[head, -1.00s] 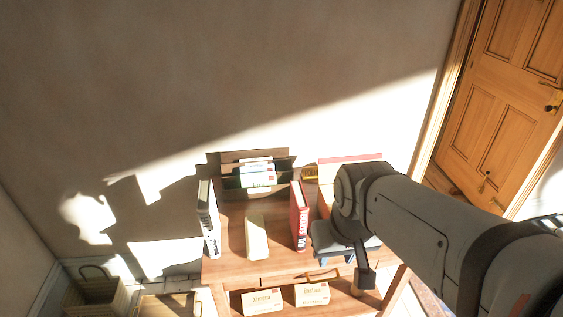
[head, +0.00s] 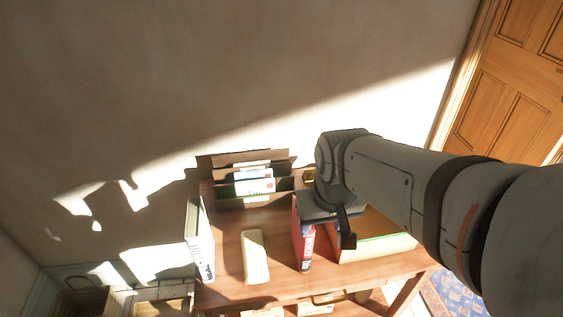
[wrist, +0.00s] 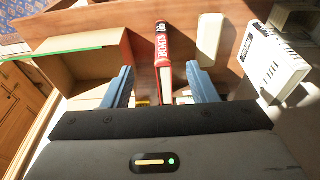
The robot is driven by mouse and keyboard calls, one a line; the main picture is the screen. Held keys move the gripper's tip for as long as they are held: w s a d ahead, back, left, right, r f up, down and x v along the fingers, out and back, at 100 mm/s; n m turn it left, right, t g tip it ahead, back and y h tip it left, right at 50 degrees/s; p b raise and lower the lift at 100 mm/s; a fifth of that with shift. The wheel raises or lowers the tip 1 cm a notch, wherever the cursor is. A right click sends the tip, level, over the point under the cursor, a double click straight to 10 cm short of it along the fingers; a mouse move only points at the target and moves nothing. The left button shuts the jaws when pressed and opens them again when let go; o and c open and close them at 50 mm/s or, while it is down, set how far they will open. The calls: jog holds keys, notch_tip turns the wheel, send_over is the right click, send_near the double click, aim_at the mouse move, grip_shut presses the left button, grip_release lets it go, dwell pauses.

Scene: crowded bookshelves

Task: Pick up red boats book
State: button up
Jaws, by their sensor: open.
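The red boats book (head: 303,238) stands upright on the wooden desk, its spine facing the front. In the wrist view the book (wrist: 163,62) shows its red spine with "BOATS" in white letters, between my two blue fingers. My gripper (wrist: 163,88) is open, with a finger on either side of the book and gaps to both. In the head view my gripper (head: 333,215) is over the right side of the book and partly hides it. Whether the fingers reach down to the book's height is hard to tell.
A cream block (head: 255,257) lies left of the book. A white book (head: 199,240) stands at the desk's left edge. An open box (head: 385,247) lies right of the book. An organiser (head: 230,160) with books stands at the back. A wooden door (head: 510,90) is at the right.

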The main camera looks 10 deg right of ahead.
jog(key=shift+g, duration=0.7)
jog(key=w, duration=0.2)
jog(key=w+f+p, duration=0.1)
jog(key=w, duration=0.1)
jog(key=w+f+p, duration=0.1)
jog(key=w, duration=0.2)
jog(key=shift+a+f, duration=0.15)
jog(key=shift+a, duration=0.15)
jog(key=shift+g, duration=0.5)
jog(key=w+f+p, duration=0.2)
jog(key=w+f, duration=0.3)
jog(key=shift+w+a, duration=0.1)
jog(key=shift+a, duration=0.05)
jog(key=shift+w+f, duration=0.15)
jog(key=shift+f, duration=0.4)
notch_tip(320, 180, down, 7)
jog(key=p, duration=0.1)
jog(key=shift+d+f, duration=0.2)
jog(key=shift+d, duration=0.1)
grip_shut()
